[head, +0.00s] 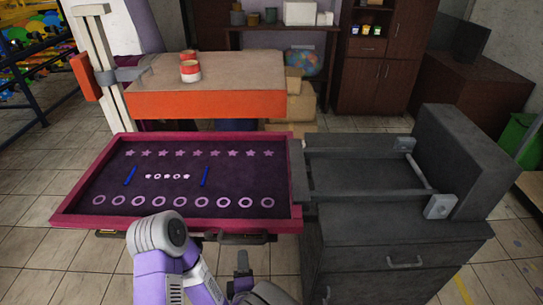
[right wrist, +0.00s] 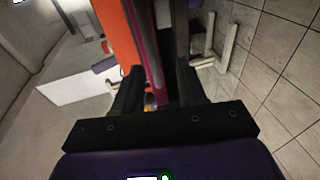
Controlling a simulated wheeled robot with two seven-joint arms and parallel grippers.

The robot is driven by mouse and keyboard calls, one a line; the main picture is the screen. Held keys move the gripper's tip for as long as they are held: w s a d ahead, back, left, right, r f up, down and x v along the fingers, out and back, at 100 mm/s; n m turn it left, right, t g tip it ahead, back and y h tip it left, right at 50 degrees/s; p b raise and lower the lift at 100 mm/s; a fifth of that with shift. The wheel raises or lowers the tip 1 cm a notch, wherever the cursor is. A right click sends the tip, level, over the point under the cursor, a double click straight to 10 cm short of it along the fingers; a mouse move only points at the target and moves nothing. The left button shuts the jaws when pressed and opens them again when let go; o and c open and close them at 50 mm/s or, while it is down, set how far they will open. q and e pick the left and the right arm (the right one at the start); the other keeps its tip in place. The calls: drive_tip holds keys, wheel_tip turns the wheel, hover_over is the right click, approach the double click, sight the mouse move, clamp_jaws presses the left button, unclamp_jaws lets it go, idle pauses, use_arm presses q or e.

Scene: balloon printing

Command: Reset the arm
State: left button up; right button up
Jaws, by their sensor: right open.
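My right gripper (head: 243,265) shows only partly at the bottom of the head view, below the front edge of a pink-framed printing screen (head: 70,215). In the right wrist view my right gripper (right wrist: 155,90) is open, with its two dark fingers apart. The pink edge of the screen frame (right wrist: 151,60) shows between and beyond the fingers. I see nothing held, and cannot tell if a finger touches the frame. A black handle (head: 245,238) sits on the frame's front edge. My left gripper is not in view.
A grey cabinet (head: 400,230) with rails stands to the right of the screen. Behind is an orange-edged table (head: 205,104) with red and white cups (head: 190,71). Blue strips (head: 204,176) lie on the screen. Tiled floor (head: 30,265) is open at the left.

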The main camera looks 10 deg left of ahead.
drive_tip(key=d+f+m+g+h, duration=0.3)
drive_tip(key=d+f+m+g, duration=0.4)
drive_tip(key=d+f+m, duration=0.6)
drive_tip(key=s+d+f+m+g+y, duration=0.2)
drive_tip(key=s+d+f+m+g, duration=0.5)
drive_tip(key=s+d+m, duration=0.4)
drive_tip(key=s+f+p, duration=0.1)
drive_tip(key=s, duration=0.2)
drive_tip(key=shift+d+f+g+y, duration=0.2)
drive_tip(key=shift+f+g+y, duration=0.1)
drive_tip(key=shift+g, duration=0.1)
